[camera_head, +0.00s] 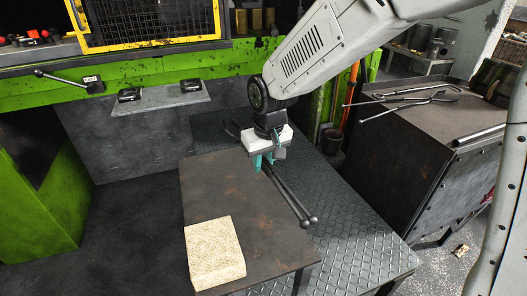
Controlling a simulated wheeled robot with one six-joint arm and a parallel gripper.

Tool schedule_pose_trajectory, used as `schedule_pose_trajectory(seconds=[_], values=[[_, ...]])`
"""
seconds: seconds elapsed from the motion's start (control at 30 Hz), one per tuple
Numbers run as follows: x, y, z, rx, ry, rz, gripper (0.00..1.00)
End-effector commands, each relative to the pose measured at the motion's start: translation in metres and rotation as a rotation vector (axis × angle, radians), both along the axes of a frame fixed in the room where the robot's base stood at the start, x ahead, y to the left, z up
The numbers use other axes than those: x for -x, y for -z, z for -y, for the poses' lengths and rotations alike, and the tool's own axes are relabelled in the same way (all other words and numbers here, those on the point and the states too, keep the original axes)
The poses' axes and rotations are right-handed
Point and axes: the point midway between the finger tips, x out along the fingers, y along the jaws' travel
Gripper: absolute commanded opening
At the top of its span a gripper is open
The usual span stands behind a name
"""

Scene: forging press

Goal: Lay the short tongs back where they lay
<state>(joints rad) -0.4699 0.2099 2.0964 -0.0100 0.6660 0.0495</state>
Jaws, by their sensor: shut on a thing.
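My gripper (262,163) points down over the right side of a dark brown metal table and is shut on the short tongs (288,194). The tongs are dark metal, with two thin handles that end in balls toward the lower right. Their other end shows at the upper left, behind my gripper. The tongs lie close to the tabletop (210,185) near its right edge. I cannot tell whether they touch it. Other, longer tongs (410,100) lie on a dark cabinet top at the right.
A pale speckled block (215,252) sits at the table's front left. A diamond-plate platform (355,235) lies right of the table. The green press (140,75) with a yellow-framed guard, a lever (62,80) and a grey shelf (160,97) stands behind. The tabletop's middle is clear.

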Motion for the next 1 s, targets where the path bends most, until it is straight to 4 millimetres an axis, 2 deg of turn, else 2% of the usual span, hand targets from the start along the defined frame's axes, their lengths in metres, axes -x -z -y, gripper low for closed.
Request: schedule_pose_trajectory(seconds=[1.0], values=[[-0.001,0.085,0.002,0.0,0.003,0.0,0.0]])
